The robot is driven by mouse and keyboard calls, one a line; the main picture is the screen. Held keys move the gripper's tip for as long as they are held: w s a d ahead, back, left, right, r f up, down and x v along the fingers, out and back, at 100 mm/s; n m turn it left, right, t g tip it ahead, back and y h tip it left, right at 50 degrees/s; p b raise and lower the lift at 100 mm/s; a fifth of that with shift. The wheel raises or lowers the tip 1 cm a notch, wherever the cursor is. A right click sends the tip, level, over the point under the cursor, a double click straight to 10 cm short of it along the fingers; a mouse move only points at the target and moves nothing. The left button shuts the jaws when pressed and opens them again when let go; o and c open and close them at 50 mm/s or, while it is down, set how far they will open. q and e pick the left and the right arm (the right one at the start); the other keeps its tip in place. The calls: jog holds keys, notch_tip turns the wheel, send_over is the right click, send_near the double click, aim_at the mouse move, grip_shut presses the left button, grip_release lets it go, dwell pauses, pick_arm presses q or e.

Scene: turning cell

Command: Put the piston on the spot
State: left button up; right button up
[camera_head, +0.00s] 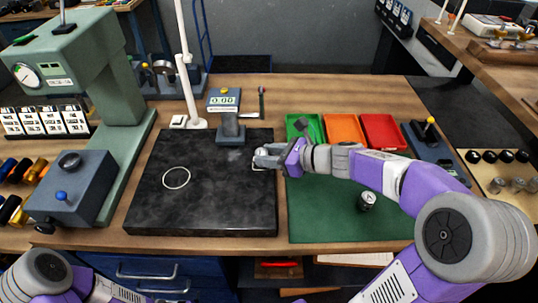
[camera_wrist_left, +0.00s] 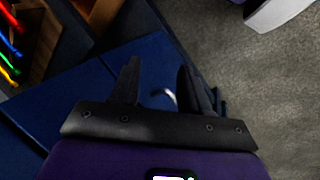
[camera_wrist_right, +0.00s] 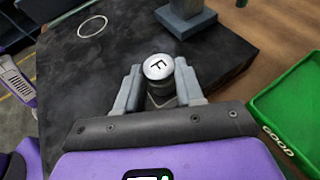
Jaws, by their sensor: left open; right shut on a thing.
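The piston (camera_wrist_right: 158,68) is a short metal cylinder with a pale round top marked F, upright between the fingers in the right wrist view. My right gripper (camera_head: 265,157) is shut on it over the right edge of the black surface plate (camera_head: 220,215); it also shows in the right wrist view (camera_wrist_right: 160,85). The spot, a white ring (camera_head: 176,178), lies empty on the plate to the left of this gripper, and also shows in the right wrist view (camera_wrist_right: 92,26). My left gripper (camera_wrist_left: 158,85) is open and empty, low in front of blue drawers.
Another metal cylinder (camera_head: 367,201) stands on the green mat (camera_head: 320,222). Green (camera_head: 306,128), orange (camera_head: 343,129) and red (camera_head: 382,131) trays lie behind. A gauge stand (camera_head: 230,128) is at the plate's back edge. A green machine (camera_head: 110,85) stands left. The plate around the ring is clear.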

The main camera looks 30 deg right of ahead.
jog(key=shift+f, duration=0.2)
jog(key=o, duration=1.1)
jog(key=shift+r, duration=0.2)
jog(key=shift+s+d+r, duration=0.1)
jog(key=shift+d+r, duration=0.05)
jog(key=shift+r, duration=0.05)
jog(key=p+v, duration=0.4)
jog(key=v, duration=0.7)
jog(key=shift+s, duration=0.25)
jog(key=shift+d, duration=0.1)
